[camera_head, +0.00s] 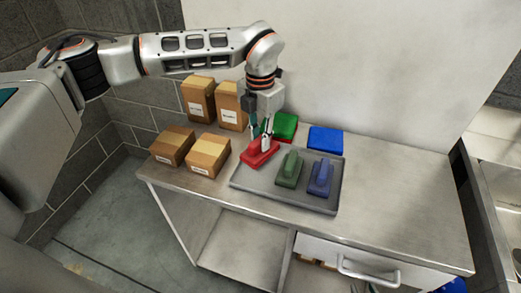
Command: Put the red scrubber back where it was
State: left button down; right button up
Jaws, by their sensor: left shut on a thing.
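My left gripper (259,141) points down and is shut on the red scrubber (258,156). The scrubber is at the left part of the grey tray (240,180); I cannot tell whether it touches the tray or hangs just above it. A green scrubber (289,170) and a blue scrubber (321,179) stand on the tray to its right. Behind the tray lie a green pad (286,125) and a blue pad (326,139). The gripper hides the area left of the green pad. My right gripper is out of view.
Several cardboard boxes, such as a front one (208,156), stand at the left of the counter (400,205). A wall rises behind it. The counter is clear right of the tray. An open drawer (370,262) with a handle is below the front edge.

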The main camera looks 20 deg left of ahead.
aim_at(261, 152)
pick_arm(q)
jog(key=shift+f, duration=2.35)
jog(key=c, duration=1.9)
grip_release()
jog(key=shift+f, duration=0.1)
notch_tip(261, 152, up, 11)
jog(key=shift+w+b, duration=0.1)
jog(key=shift+b, duration=0.3)
jog(key=shift+r, duration=0.6)
